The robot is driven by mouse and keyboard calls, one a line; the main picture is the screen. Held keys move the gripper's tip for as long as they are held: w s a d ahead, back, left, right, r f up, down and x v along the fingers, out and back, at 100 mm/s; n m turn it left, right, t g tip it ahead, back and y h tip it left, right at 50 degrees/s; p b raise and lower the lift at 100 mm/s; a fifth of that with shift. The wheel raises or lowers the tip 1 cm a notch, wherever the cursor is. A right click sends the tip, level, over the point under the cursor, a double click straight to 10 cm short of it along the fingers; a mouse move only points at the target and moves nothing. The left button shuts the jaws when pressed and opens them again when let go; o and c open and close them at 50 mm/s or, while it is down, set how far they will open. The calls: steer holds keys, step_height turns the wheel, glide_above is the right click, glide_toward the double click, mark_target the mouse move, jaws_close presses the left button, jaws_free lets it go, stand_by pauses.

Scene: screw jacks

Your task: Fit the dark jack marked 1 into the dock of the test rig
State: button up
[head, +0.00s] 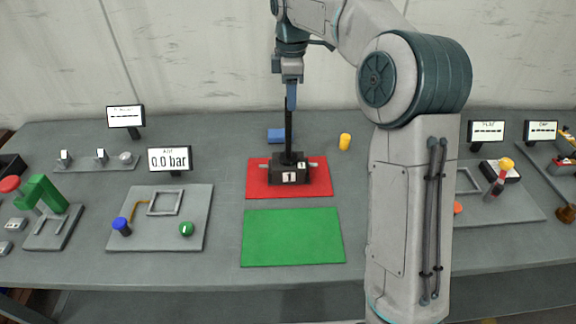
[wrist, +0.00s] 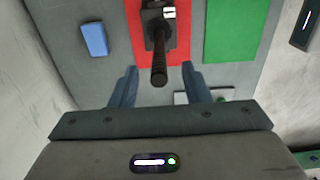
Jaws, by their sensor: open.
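The dark jack marked 1 (head: 290,174) stands upright on the red mat (head: 258,188), its tall thin screw pointing up. It also shows from above in the wrist view (wrist: 172,42). My gripper (head: 291,98) is above the jack, pointing down, near the top of the screw. In the wrist view, my open fingers (wrist: 158,88) are on either side of the screw's end; I cannot tell whether they touch it. A grey board (head: 194,212) left of the mats has an empty square frame (head: 165,203) and a 0.0 bar display (head: 169,160); it looks like the test rig and its dock.
An empty green mat (head: 292,237) lies in front of the red one. A blue block (head: 277,135) and a yellow cylinder (head: 345,142) stand behind. The board carries a blue knob (head: 121,226) and a green knob (head: 186,229). Other stations stand at far left and right.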

steer(key=f, duration=0.3)
steer(key=f+p, duration=0.1)
steer(key=f, duration=0.1)
steer(key=shift+a, duration=0.35)
steer(key=shift+w, duration=0.1)
jaws_close()
steer(key=shift+r, duration=0.1)
stand_by(0.7)
steer(key=shift+w+r, duration=0.15)
steer(key=shift+r, duration=0.05)
